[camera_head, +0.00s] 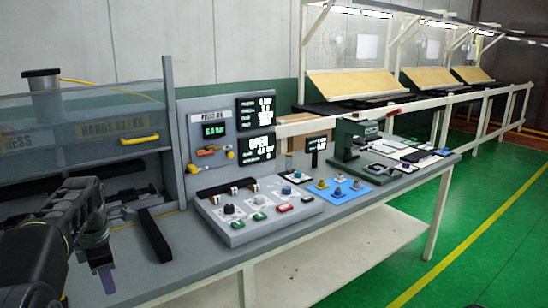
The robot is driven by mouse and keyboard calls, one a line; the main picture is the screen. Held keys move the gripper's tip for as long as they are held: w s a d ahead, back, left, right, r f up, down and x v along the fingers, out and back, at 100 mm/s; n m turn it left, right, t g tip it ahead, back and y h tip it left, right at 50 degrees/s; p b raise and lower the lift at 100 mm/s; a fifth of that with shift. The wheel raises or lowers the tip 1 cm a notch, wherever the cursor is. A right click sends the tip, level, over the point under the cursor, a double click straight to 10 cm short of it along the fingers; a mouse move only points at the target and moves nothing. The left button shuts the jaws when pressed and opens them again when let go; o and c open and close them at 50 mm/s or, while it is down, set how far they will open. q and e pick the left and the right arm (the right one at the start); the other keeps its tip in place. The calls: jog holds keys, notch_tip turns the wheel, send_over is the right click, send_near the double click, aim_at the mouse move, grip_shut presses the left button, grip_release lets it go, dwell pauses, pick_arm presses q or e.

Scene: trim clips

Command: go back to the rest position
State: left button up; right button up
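My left gripper (106,278) is at the lower left, at the end of my dark arm that comes in from the left. It points down in front of the grey bench (190,272), and I see nothing held in it. Only one finger shows clearly, so I cannot tell whether it is open or shut.
A guarded press station with a clear panel and yellow handle (140,139) stands at the left. A grey control box (256,208), a blue mat (340,190) with small parts and a green fixture (352,140) are on the bench. Green floor (480,220) is free at right.

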pick_arm(q)
jog(key=w+d+f+m+t, duration=0.25)
jog(key=w+f+m, duration=0.25)
jog(key=w+m, duration=0.3)
jog(key=s+d+f+m+h, duration=0.1)
jog(key=s+d+f+m, duration=0.1)
jog(key=d+f+m, duration=0.6)
jog(key=s+d+f+m, duration=0.2)
jog(key=s+d+f, duration=0.15)
jog(key=f, duration=0.75)
jog(key=s+d+f+m+h, duration=0.3)
jog(key=s+d+f+m, duration=0.3)
jog(key=s+d+f, duration=0.95)
jog(key=s+d+g, duration=0.2)
jog(key=s, duration=0.6)
jog(key=s+d+f+g+h, duration=0.1)
jog(key=s+d, duration=0.1)
jog(key=s, duration=0.6)
jog(key=shift+s+d+f+g+h, duration=0.25)
jog(key=shift+d+g+h, duration=0.05)
jog(key=shift+d+g, duration=0.1)
